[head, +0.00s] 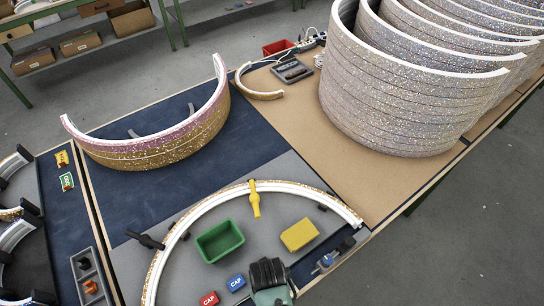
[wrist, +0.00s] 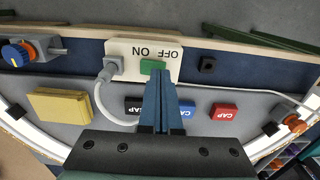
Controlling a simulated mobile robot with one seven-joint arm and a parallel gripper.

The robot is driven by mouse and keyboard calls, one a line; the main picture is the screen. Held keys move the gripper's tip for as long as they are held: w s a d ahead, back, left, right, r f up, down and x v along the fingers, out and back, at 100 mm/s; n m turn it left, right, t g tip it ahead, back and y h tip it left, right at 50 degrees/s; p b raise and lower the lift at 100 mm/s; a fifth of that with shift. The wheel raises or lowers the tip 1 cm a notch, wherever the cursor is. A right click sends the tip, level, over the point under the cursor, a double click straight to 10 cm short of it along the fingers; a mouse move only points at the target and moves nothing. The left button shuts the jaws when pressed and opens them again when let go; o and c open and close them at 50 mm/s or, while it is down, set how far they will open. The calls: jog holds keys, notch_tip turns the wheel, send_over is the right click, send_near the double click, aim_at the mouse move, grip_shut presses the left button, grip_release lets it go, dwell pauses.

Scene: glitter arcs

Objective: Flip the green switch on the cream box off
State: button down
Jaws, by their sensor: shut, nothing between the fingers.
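The cream box (wrist: 180,72) stands at the top middle of the wrist view. The words ON and OFF read upside down on it, ON left of OFF. Its green switch (wrist: 152,66) lies by the words, closer to ON. I cannot tell which way it is tipped. My gripper (wrist: 161,74) is shut and empty, its blue fingertips right beside the switch and partly over it. I cannot tell whether they touch. In the head view my dark hand shows at the bottom edge, and the box is not visible there.
A grey plug (wrist: 113,67) with a white cable sits on the box's left part. A black block (wrist: 208,64) is to its right. A yellow block (head: 299,235), a green tray (head: 200,250) and red (head: 209,299) and blue (head: 236,282) CAP blocks lie inside the white arc (head: 166,247).

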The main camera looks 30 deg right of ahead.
jog(key=shift+f+b, duration=0.4)
jog(key=shift+f, duration=0.25)
jog(key=shift+r, duration=0.1)
notch_tip(320, 180, up, 7)
jog(key=p, duration=0.7)
dwell(0.3)
dwell(0.4)
